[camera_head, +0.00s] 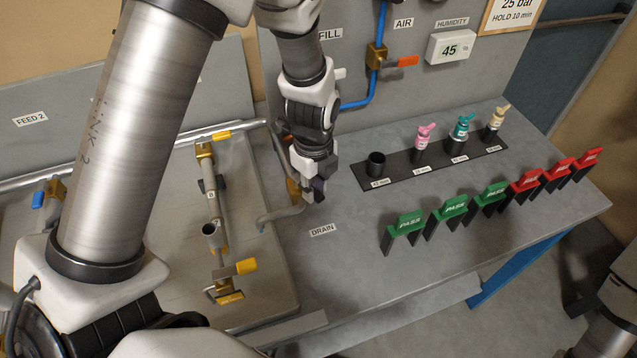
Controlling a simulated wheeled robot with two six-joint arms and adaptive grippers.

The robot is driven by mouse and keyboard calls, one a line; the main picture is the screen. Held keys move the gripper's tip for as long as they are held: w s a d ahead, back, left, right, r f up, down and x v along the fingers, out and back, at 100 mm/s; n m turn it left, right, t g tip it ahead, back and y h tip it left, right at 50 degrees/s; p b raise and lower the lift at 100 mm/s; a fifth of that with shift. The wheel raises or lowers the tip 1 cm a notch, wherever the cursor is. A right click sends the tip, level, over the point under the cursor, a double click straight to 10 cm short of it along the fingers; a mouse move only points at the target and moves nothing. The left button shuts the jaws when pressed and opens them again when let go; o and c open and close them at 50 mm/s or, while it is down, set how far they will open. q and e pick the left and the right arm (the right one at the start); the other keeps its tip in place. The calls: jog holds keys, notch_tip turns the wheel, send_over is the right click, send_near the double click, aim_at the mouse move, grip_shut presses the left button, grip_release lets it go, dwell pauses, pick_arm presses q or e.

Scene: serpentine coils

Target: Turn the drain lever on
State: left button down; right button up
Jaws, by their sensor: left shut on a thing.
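The drain valve (293,187) is a brass-coloured body on a grey curved pipe (282,214), just behind the DRAIN label (322,230) on the grey bench. My left gripper (312,194) reaches down from above, right beside this valve. Its fingers are shut on the drain lever, which they mostly hide, so the lever's angle cannot be told. Part of my right arm shows at the right edge, but its gripper is not visible.
A black rack (428,168) holds pink, teal and cream-topped fittings behind green PASS (405,228) and red tags (525,183). An orange-handled AIR valve (377,56) is on the back panel. A yellow-levered pipe assembly (213,230) stands left. Bare bench lies around the DRAIN label.

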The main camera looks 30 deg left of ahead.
pick_arm(q)
jog(key=m, duration=0.1)
jog(key=s+m, duration=0.1)
jog(key=m, duration=0.1)
jog(key=s+a+m, duration=0.1)
jog(key=shift+s+a+f+m, duration=0.1)
jog(key=shift+s+f+m, duration=0.1)
jog(key=shift+s+m, duration=0.1)
dwell(0.3)
jog(key=c, duration=1)
grip_release()
jog(key=shift+w, duration=0.15)
jog(key=shift+r, duration=0.1)
jog(key=shift+r, duration=0.15)
notch_tip(320, 180, up, 12)
jog(key=shift+f, duration=0.2)
jog(key=shift+w, duration=0.1)
